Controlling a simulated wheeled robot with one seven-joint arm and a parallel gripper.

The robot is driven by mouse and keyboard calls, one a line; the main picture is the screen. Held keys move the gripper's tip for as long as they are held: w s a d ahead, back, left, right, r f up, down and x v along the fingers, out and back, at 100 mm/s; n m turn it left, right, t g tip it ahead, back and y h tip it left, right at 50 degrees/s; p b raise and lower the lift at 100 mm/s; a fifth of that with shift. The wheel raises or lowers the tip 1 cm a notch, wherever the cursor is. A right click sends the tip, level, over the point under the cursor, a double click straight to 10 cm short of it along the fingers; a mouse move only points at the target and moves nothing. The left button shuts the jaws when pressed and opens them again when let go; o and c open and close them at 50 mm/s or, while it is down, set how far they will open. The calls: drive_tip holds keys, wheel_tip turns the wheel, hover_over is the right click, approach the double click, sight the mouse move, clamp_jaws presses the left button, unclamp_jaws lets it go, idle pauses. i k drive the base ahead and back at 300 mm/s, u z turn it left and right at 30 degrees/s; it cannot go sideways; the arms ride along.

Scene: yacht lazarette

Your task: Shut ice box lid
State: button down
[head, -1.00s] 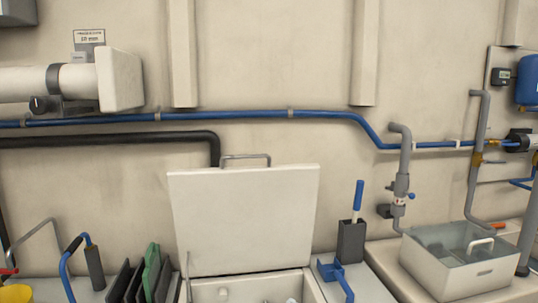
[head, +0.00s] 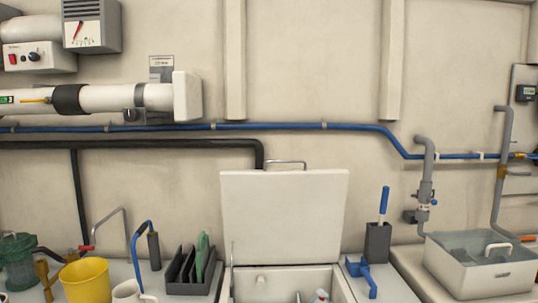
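The ice box lid (head: 284,217) is a white square panel standing upright, open, at the back of the ice box. A grey bar handle (head: 286,163) is on its top edge. The ice box (head: 344,287) is below it, its opening showing at the bottom edge of the head view with a few small items inside. A thin grey stay (head: 232,262) is at the lid's left side. My gripper is not in view.
Left of the box are a dark rack (head: 187,272) with green boards, a white mug (head: 128,292) and a yellow bucket (head: 85,281). Right are a grey holder (head: 377,243) with a blue-handled tool, a blue fitting (head: 365,276) and a grey bin (head: 470,268). Pipes run along the wall.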

sight(270, 216)
drive_tip(key=i, duration=1)
